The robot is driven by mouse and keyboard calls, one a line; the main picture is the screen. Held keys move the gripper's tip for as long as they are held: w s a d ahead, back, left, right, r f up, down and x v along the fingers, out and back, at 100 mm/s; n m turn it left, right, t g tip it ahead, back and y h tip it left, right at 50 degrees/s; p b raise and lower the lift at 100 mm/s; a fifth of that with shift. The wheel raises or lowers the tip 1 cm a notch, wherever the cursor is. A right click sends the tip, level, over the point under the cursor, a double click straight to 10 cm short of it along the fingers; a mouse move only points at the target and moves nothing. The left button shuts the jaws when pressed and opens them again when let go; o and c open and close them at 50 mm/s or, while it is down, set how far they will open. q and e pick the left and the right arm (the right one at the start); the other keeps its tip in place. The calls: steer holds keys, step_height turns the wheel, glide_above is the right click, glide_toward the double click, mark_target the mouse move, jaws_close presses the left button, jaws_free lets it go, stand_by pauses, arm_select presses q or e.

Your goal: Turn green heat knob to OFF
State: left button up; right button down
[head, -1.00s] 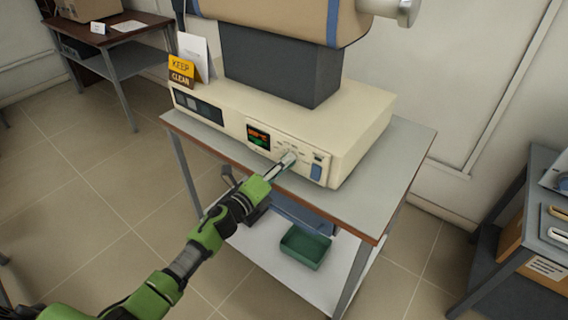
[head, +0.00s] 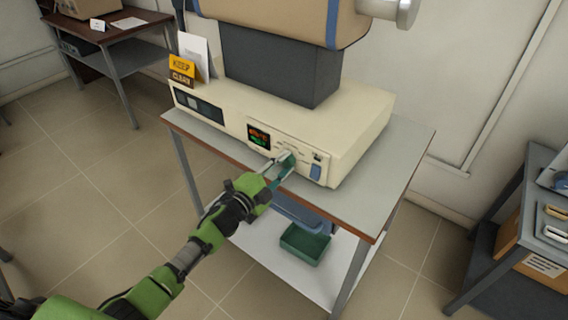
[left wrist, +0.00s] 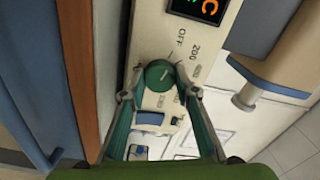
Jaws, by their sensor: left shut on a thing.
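The green heat knob (left wrist: 160,74) is on the cream front panel of the furnace base (head: 350,140). In the left wrist view OFF and 200 are printed beside it; its pointer mark is too small to read surely. My left gripper (head: 280,165) is at the panel in the head view. In the left wrist view my left gripper (left wrist: 160,94) has one finger on each side of the knob and is shut on it. In the head view the fingers partly hide the knob. My right gripper is not in view.
A lit display (head: 259,136) is left of the knob, and a blue switch (head: 315,172) is right of it. The furnace stands on a grey-topped table (head: 375,195) with a brown edge. A green tray (head: 304,243) is on its lower shelf.

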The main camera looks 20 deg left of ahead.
arm_select(q)
steer(key=shift+n, duration=0.3)
steer(key=o, duration=1.1)
steer(key=v, duration=1.2)
